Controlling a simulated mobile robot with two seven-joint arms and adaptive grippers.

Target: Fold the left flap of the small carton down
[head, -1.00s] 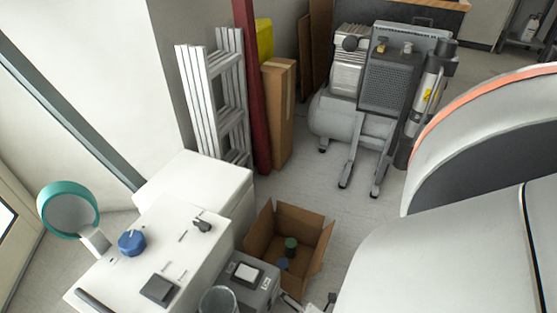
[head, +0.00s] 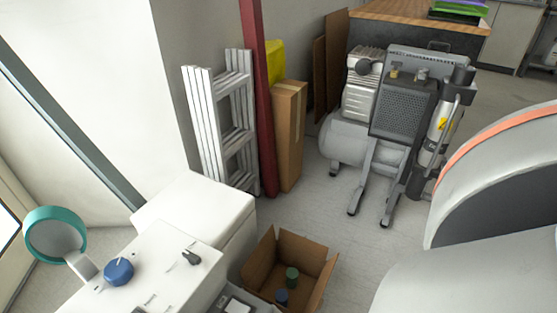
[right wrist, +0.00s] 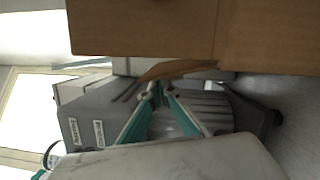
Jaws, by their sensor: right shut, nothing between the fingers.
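The small carton (head: 262,262) stands open on the floor at the lower middle of the head view, its flaps spread outward. A green cylinder (head: 292,277) and a blue one (head: 281,296) are inside. In the right wrist view, brown cardboard (right wrist: 140,28) fills the top, with a thin slanted cardboard edge (right wrist: 180,68) below it. My right gripper (right wrist: 157,90) shows there, its teal fingers converging and shut with nothing between them, close under the cardboard edge. I cannot tell whether they touch it. Neither gripper shows in the head view; my left gripper is out of sight.
A white cabinet (head: 187,215) with a blue knob (head: 118,271) stands left of the carton. A ladder (head: 206,130), a red post (head: 259,100) and a tall cardboard box (head: 288,135) stand behind. A compressor (head: 350,140) is at back right. Floor between is clear.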

